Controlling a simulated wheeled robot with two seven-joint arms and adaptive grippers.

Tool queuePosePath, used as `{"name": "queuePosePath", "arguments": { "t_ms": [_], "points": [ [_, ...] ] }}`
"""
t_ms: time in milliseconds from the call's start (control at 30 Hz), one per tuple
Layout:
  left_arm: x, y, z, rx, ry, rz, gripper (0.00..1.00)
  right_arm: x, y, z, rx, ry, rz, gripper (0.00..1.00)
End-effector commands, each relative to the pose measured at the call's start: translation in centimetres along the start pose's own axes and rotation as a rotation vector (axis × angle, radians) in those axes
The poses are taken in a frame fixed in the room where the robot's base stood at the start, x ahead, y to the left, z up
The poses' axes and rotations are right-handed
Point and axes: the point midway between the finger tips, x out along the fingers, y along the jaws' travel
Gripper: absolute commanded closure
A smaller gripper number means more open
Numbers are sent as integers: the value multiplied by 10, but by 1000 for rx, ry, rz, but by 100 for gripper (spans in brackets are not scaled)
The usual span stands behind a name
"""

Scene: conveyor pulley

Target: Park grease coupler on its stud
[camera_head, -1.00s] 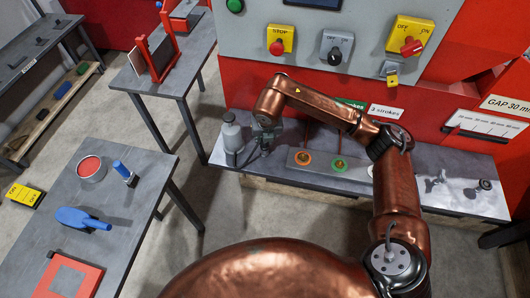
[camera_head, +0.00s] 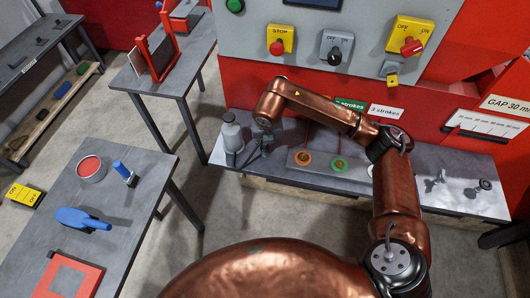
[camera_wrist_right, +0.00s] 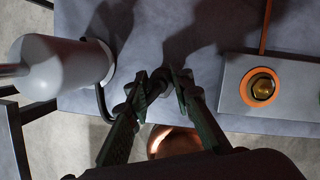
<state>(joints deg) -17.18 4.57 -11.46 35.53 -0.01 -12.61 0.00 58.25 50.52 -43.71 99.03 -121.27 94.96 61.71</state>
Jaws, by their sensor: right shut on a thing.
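My right gripper (camera_wrist_right: 160,88) is shut on a small dark piece between its fingertips, which appears to be the grease coupler (camera_wrist_right: 152,88). In the head view the gripper (camera_head: 264,143) is over the left part of the grey bench, just right of the grey grease pump (camera_head: 232,136). The pump (camera_wrist_right: 62,66) shows at the left of the wrist view, with a dark curved hose (camera_wrist_right: 101,103) beside it. The fingers hide most of the coupler. I cannot make out the parking stud or whether the coupler touches it. My left gripper is not in view.
A grey block with an orange-ringed fitting (camera_head: 303,158) and a green-ringed fitting (camera_head: 339,165) is right of the gripper. Two small metal pieces (camera_head: 438,181) (camera_head: 484,186) are at the bench's right. The red machine wall (camera_head: 440,135) rises behind.

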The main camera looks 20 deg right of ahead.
Motion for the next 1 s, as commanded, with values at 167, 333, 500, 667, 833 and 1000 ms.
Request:
{"name": "queuePosePath", "arguments": {
  "t_ms": [167, 333, 500, 667, 833, 1000],
  "points": [
    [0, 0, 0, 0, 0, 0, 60, 1, 0, 0, 0, 0, 0, 100],
    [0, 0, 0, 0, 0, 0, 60, 4, 0, -1, 0, 0, 0, 100],
    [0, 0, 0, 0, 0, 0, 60, 6, 0, -2, 0, 0, 0, 78],
    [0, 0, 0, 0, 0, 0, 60, 6, 0, -2, 0, 0, 0, 67],
    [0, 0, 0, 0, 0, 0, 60, 6, 0, -2, 0, 0, 0, 59],
    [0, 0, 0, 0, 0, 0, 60, 6, 0, -2, 0, 0, 0, 57]
  ]
}}
